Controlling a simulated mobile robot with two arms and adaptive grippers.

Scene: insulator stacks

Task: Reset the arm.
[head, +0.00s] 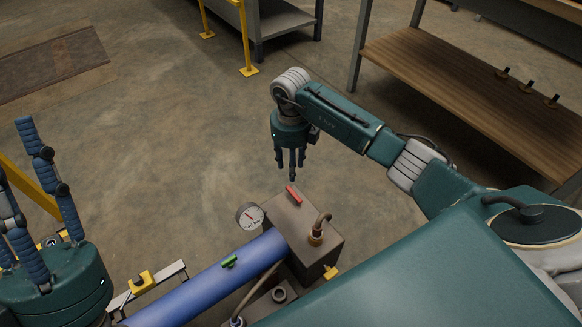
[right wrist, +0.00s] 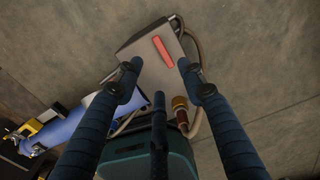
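My right arm reaches out from the right in the head view. Its gripper (head: 291,172) hangs fingers down, above and behind a brown-grey box. In the right wrist view the right gripper's fingers (right wrist: 159,78) are spread and nothing is held between them. My left gripper (head: 16,150) is at the lower left of the head view, fingers pointing up and spread apart, with no object visible in it. Part of it is cut off by the frame edge.
The box (head: 288,222) carries a red bar (head: 293,195), a round gauge (head: 250,216) and a brass fitting (head: 316,238). A blue cylinder (head: 190,290) adjoins it. A wooden-topped bench (head: 440,75) stands at right. Open concrete floor (head: 170,130) lies left of my right gripper.

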